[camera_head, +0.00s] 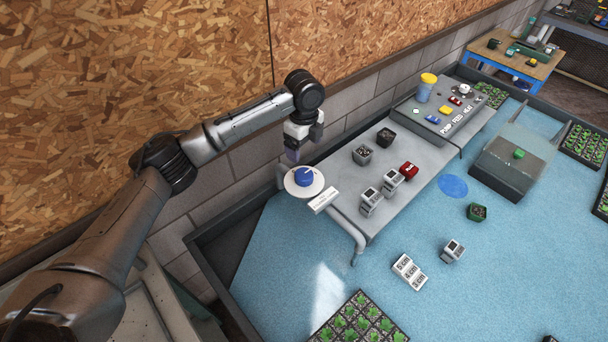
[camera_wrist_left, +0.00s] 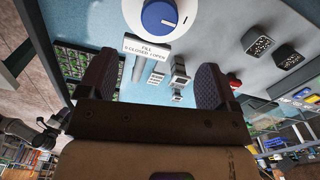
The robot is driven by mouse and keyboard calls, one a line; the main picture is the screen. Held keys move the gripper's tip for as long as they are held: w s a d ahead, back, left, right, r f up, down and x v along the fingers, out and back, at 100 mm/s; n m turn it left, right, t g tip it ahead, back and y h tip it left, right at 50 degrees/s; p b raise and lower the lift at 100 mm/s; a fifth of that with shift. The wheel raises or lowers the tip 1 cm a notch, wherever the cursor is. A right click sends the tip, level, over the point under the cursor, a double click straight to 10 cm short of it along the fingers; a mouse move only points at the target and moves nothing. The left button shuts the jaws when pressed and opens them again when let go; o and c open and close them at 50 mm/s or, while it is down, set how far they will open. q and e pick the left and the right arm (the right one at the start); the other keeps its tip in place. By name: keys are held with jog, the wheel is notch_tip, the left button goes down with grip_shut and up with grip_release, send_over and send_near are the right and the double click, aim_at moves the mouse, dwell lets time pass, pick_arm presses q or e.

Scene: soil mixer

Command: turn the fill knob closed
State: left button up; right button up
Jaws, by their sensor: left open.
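The fill knob (camera_head: 304,176) is a blue round knob on a white round dial at the near left corner of the grey bench. In the left wrist view the knob (camera_wrist_left: 160,16) shows at the top, cut by the frame edge, with a white pointer mark. A white label (camera_wrist_left: 147,49) beside it reads FILL, CLOSED and OPEN. My left gripper (camera_head: 291,155) is just behind and above the dial, apart from the knob. In the left wrist view its two dark fingers (camera_wrist_left: 153,84) are spread wide with nothing between them. My right gripper does not show.
The grey bench (camera_head: 340,178) holds dark pots (camera_head: 386,137), a red object (camera_head: 409,170) and white meters (camera_head: 371,201). A panel with a yellow-lidded container (camera_head: 427,87) stands further back. The wall (camera_head: 240,155) runs close behind my left arm. Blue floor lies in front.

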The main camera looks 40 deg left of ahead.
aim_at(304, 174)
pick_arm(q)
notch_tip(304, 174, down, 10)
jog(key=shift+f+b, duration=0.2)
jog(key=shift+b, duration=0.5)
jog(key=shift+f, duration=0.95)
jog(key=shift+c, duration=0.3)
